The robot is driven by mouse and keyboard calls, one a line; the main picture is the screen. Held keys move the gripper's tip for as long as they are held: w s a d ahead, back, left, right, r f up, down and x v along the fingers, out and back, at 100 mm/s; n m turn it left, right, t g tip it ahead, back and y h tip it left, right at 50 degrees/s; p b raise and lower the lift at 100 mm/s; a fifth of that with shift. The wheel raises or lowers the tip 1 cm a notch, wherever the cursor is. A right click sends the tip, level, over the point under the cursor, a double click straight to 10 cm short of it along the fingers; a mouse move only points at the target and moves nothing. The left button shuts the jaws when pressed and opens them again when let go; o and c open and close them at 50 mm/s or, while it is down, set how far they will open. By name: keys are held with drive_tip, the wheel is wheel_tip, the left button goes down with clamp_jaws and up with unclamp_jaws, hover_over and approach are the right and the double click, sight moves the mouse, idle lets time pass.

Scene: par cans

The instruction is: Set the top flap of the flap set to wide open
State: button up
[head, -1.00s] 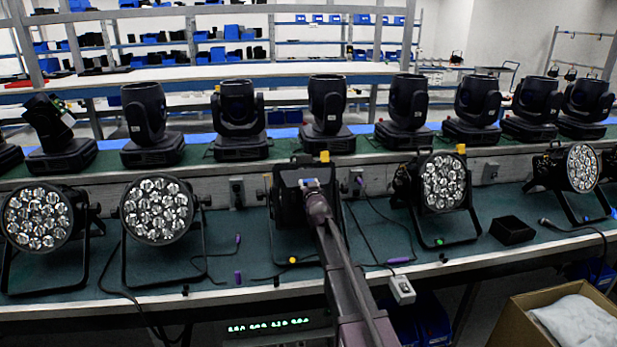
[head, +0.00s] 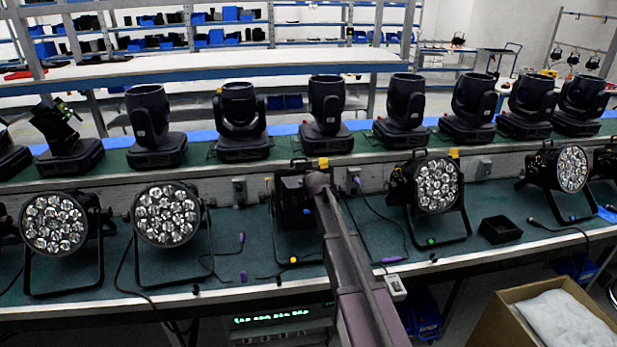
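The dark par can in the middle of the bench (head: 290,205) faces away from the other lit-looking lamps' angle and is partly covered by my arm. It has a yellow tag on top and a yellow dot at its foot. The flap set cannot be made out clearly; dark plates at this can may belong to it, and the top flap's angle cannot be told. The end of my arm is right in front of this can. My gripper's fingers are hidden behind my wrist, so I cannot see whether they touch anything.
Par cans with round lamp faces stand to the left (head: 167,214) and right (head: 437,184). A row of moving heads (head: 240,115) stands behind. Cables and a small black box (head: 500,230) lie on the green bench. A cardboard box (head: 497,310) is at lower right.

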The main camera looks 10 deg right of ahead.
drive_tip(key=r+g+p, duration=0.1)
drive_tip(key=p, duration=0.2)
drive_tip(key=w+r+g+p, duration=0.1)
drive_tip(key=g+p, duration=0.1)
drive_tip(key=p, duration=0.1)
drive_tip(key=shift+w+r+g, duration=0.1)
drive_tip(key=shift+r+g, duration=0.2)
drive_tip(key=g+p, duration=0.1)
drive_tip(key=p, duration=0.1)
drive_tip(key=w+r+g+p, duration=0.1)
drive_tip(key=shift+r+g+p, duration=0.1)
drive_tip(key=shift+g+p, duration=0.2)
drive_tip(key=shift+p, duration=0.05)
drive_tip(key=g+p, duration=0.1)
drive_tip(key=w+r+g+p, duration=0.1)
drive_tip(key=g, duration=0.1)
drive_tip(key=shift+w+p, duration=0.25)
drive_tip(key=shift+p, duration=0.1)
drive_tip(key=shift+w+r+g+p, duration=0.1)
drive_tip(key=shift+w+g+p, duration=0.1)
drive_tip(key=shift+g, duration=0.4)
drive_tip(key=shift+w+g+p, duration=0.15)
drive_tip(key=shift+g+p, duration=0.05)
drive_tip(key=shift+g, duration=0.4)
drive_tip(key=o, duration=0.9)
drive_tip(key=shift+a, duration=0.1)
drive_tip(key=shift+s, duration=0.1)
